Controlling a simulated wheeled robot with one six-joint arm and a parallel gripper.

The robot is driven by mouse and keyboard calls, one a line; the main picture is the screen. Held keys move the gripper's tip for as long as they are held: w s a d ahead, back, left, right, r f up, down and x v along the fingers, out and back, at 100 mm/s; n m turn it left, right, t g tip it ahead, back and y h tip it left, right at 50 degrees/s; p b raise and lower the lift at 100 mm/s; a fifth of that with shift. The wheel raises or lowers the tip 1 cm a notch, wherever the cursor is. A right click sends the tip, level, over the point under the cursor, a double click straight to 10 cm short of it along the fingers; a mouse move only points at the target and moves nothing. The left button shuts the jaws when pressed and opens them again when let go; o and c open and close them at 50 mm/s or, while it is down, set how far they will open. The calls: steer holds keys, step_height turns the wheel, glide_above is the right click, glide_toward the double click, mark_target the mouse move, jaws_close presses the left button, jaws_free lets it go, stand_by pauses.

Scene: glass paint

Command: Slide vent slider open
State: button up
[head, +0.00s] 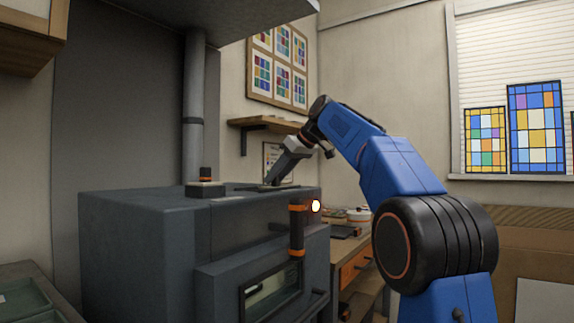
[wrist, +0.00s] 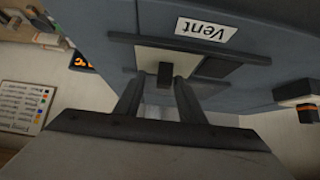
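The vent slider is on top of the dark grey kiln (head: 130,235), near its right back corner in the head view. In the wrist view its light plate (wrist: 146,58) and small dark knob (wrist: 165,75) sit in a dark track (wrist: 122,38), beside an upside-down "Vent" label (wrist: 206,30). A dark section (wrist: 222,69) lies right of the light plate. My gripper (head: 271,182) reaches down to the kiln top. In the wrist view my gripper (wrist: 160,82) has its fingers apart, one on each side of the knob. I cannot tell whether either finger touches it.
A black-and-orange knob (head: 205,174) stands on the kiln top, and also shows in the wrist view (wrist: 306,107). An orange-banded handle (head: 297,228) and a lit lamp (head: 316,206) are on the kiln front. A pipe (head: 194,110) rises behind. A wall shelf (head: 262,123) is near my arm.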

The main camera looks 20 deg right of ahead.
steer(key=v, duration=1.7)
steer(key=shift+s, duration=0.1)
steer(key=shift+d, duration=0.15)
